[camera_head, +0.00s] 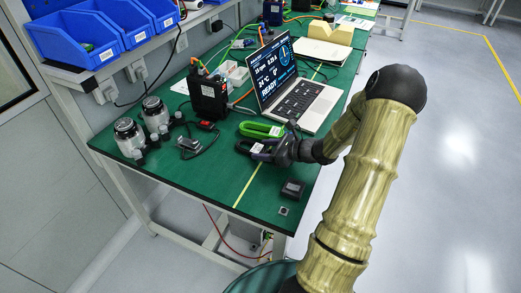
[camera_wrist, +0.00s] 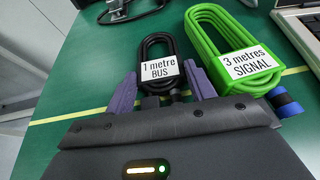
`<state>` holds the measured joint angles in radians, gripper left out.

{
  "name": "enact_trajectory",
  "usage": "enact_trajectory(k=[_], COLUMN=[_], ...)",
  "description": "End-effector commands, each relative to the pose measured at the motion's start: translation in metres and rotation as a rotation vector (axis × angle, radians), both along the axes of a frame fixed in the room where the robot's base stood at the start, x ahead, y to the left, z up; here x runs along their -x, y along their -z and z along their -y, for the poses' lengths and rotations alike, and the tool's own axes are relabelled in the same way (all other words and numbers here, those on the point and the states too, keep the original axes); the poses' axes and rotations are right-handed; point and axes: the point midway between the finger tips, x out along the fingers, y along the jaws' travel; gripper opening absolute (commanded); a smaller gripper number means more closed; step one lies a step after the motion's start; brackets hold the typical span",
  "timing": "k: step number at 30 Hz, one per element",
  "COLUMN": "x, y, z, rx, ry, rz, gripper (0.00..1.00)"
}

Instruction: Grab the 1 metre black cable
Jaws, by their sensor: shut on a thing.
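The black cable (camera_wrist: 160,70) is a coiled loop with a white tag reading "1 metre BUS". It lies between the two purple fingers of my gripper (camera_wrist: 160,88) in the wrist view. My gripper is shut on its near end, and the far loop sticks out beyond the fingertips. In the head view my gripper (camera_head: 262,148) is low over the green table mat, with the black cable (camera_head: 243,146) at its tip. I cannot tell whether the cable still touches the mat.
A green cable (camera_wrist: 228,47) tagged "3 metre SIGNAL" lies close on the right. A laptop (camera_head: 300,98) stands behind it. A black box (camera_head: 208,95), small devices (camera_head: 189,144) and two round actuators (camera_head: 130,135) are to the left. A small dark block (camera_head: 292,189) sits near the front edge.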

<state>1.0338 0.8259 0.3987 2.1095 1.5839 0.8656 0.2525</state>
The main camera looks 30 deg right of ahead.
Motion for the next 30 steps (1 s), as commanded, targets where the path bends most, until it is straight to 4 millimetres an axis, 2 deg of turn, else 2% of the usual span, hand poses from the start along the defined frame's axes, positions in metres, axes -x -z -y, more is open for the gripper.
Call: enact_trajectory(k=[5, 15, 18, 22, 30], x=[0.0, 0.0, 0.0, 0.0, 0.0], y=[-0.014, -0.079, -0.092, -0.1, -0.1], z=[0.0, 0.0, 0.001, 0.001, 0.0], rx=[0.004, 0.004, 0.004, 0.001, 0.0], ry=[-0.001, 0.0, 0.0, 0.002, 0.0], rz=[0.003, 0.004, 0.003, 0.0, 0.0], gripper=[0.29, 0.29, 0.29, 0.29, 0.29])
